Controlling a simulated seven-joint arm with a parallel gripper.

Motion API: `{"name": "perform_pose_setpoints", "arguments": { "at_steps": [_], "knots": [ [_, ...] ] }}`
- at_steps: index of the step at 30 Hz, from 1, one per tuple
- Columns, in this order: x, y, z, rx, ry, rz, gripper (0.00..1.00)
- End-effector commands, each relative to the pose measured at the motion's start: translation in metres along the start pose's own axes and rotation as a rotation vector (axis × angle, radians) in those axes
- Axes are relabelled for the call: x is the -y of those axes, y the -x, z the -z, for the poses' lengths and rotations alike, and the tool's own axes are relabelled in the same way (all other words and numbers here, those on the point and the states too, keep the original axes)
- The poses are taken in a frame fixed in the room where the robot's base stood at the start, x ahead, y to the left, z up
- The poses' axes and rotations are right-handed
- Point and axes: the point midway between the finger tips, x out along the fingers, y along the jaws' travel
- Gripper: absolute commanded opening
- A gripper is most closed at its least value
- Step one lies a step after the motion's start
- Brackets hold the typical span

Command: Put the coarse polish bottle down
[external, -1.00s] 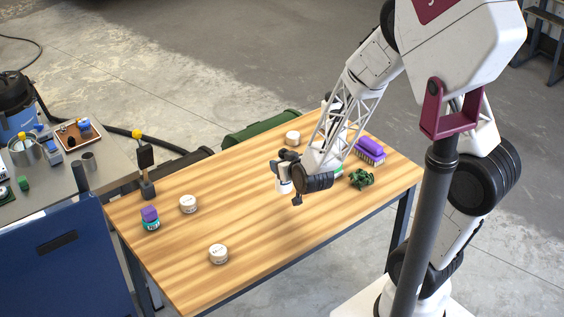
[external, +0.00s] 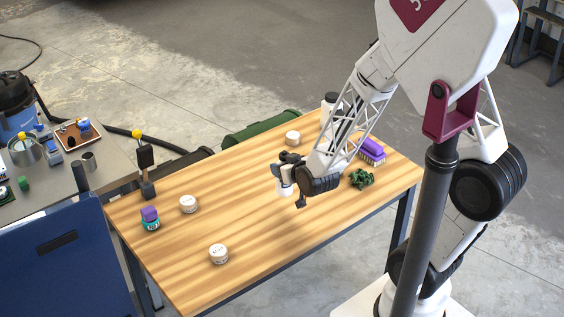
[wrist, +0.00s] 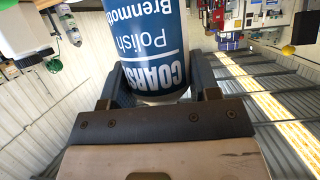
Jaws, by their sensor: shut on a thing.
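The coarse polish bottle (wrist: 148,38) has a blue label with white lettering and fills the top middle of the wrist view. My gripper (wrist: 160,84) is shut on it, one finger on each side. In the external view my gripper (external: 288,168) is over the middle of the wooden table (external: 262,220), and the white lower part of the bottle (external: 285,189) shows beneath it. The rest of the bottle is hidden by my gripper. I cannot tell whether its base touches the table.
White tubs stand at the back (external: 292,138), left (external: 188,204) and front (external: 219,254). A purple-topped brush (external: 371,150), a green crumpled thing (external: 361,179) and a white bottle (external: 329,102) are on the right. The front middle is clear.

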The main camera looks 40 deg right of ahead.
Motion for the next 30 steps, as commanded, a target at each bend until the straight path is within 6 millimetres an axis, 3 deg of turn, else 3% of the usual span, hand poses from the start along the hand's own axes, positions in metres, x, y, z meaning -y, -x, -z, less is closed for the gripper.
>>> {"name": "perform_pose_setpoints", "arguments": {
  "at_steps": [17, 30],
  "knots": [
    [0.035, 0.078, -0.016, -0.001, 0.100, 0.239, 0.23],
    [0.058, 0.140, -0.044, 0.000, 0.177, 0.422, 0.23]
  ]
}}
